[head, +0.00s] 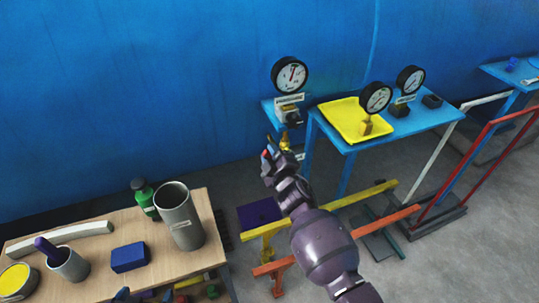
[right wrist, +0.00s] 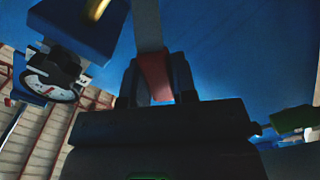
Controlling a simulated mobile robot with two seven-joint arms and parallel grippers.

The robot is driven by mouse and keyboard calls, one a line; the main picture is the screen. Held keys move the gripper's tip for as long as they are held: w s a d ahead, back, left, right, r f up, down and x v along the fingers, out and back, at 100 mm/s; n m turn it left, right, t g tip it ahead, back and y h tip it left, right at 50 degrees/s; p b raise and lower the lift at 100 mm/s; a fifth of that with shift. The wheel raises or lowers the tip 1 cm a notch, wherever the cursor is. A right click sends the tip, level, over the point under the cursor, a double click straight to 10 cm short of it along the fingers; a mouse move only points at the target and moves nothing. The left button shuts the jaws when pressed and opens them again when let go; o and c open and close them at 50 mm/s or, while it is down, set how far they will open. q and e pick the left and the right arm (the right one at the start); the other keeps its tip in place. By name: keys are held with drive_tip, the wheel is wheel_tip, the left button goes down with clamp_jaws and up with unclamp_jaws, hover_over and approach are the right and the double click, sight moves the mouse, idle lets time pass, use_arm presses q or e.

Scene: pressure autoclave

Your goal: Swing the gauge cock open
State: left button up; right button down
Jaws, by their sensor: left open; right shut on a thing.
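The brass gauge cock (head: 285,140) sits below a round white-faced gauge (head: 290,74), at the left end of the blue bench. My right gripper (head: 270,160) is at the cock, reaching up from below in the head view. In the right wrist view its two dark fingers (right wrist: 157,85) are shut on a red handle (right wrist: 154,70), with a pale grey bar running up beyond it. A brass pipe (right wrist: 97,10) shows at the top left there. The fingers hide part of the handle. I cannot make out my left gripper in either view.
A blue bench (head: 425,122) holds a yellow tray (head: 345,112) and more gauges. A wooden table (head: 100,255) at the lower left holds a grey cylinder (head: 180,218), a green bottle (head: 143,198) and a blue block (head: 129,257). Yellow and orange rails stand beside my right arm.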

drive_tip(key=shift+d+r, duration=0.1)
idle(0.4)
drive_tip(key=c, duration=0.9)
unclamp_jaws()
drive_tip(key=p+v, duration=0.1)
drive_tip(key=v, duration=0.9)
drive_tip(key=shift+s+d, duration=0.1)
drive_tip(key=shift+s, duration=0.3)
